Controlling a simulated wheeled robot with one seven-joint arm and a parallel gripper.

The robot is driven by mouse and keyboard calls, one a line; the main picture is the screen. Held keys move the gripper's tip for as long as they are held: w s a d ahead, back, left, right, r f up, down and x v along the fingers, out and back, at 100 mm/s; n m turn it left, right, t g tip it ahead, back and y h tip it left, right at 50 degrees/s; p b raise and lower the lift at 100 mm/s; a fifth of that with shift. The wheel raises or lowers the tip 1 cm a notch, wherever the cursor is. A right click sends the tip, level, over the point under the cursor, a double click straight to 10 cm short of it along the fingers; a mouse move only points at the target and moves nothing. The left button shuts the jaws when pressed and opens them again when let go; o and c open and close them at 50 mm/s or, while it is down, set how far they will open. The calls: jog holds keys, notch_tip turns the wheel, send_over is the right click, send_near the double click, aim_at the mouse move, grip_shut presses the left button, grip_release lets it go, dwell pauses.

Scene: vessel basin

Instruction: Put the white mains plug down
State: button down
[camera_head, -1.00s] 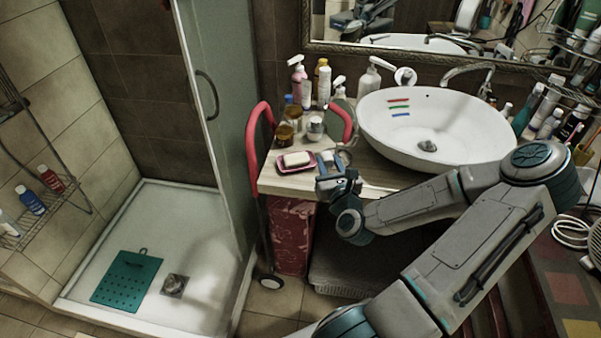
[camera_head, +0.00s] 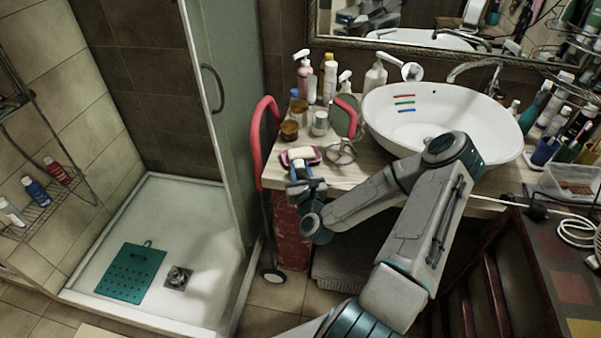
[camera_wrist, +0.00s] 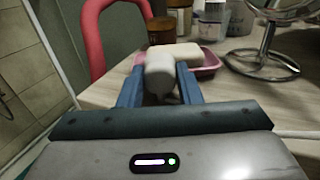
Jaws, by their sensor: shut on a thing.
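My gripper (camera_wrist: 160,88) is shut on the white mains plug (camera_wrist: 161,70), which shows as a pale rounded body between the blue fingers in the wrist view. The plug is held at the front left part of the wooden counter (camera_wrist: 112,90), close in front of the pink soap dish (camera_wrist: 208,62) with its white soap bar (camera_wrist: 184,52). I cannot tell whether the plug touches the counter or the dish.
A round mirror on a wire stand (camera_wrist: 265,62) is to the right of the dish. Jars (camera_head: 289,130) and bottles stand behind it. A red tubular handle (camera_head: 257,140) rises at the counter's left. The white basin (camera_head: 450,125) fills the middle. A white cable (camera_head: 575,232) lies coiled at right.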

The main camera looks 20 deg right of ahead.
jog(key=shift+f, duration=0.45)
jog(key=shift+f, duration=0.1)
jog(key=c, duration=1)
grip_release()
jog(key=shift+c, duration=0.2)
